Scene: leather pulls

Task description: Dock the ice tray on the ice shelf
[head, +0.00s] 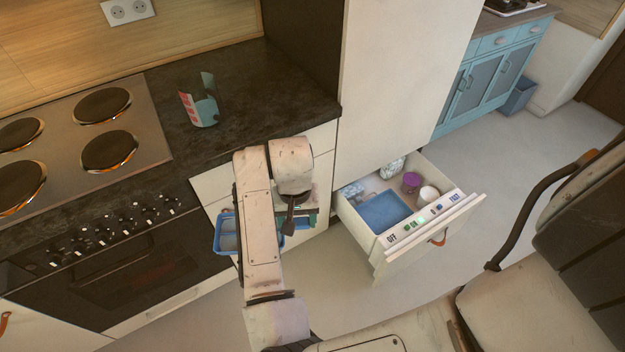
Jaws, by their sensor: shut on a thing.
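The ice tray (228,236) is a blue tray with pale contents. It hangs in front of the oven and the cabinet front, partly covered by my arm. My gripper (298,215) is shut on it near its right side; the fingertips are mostly hidden behind my wrist. An open white drawer (376,244) stands to the right of the tray. A flat blue square panel (383,211) lies in its front left part and looks like the ice shelf. The tray is apart from it, left of the drawer.
The drawer also holds a purple cup (411,182), a white round container (429,195) and a blue-white packet (352,190). Its front edge has a labelled control strip (424,221). Floor beyond the drawer is clear.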

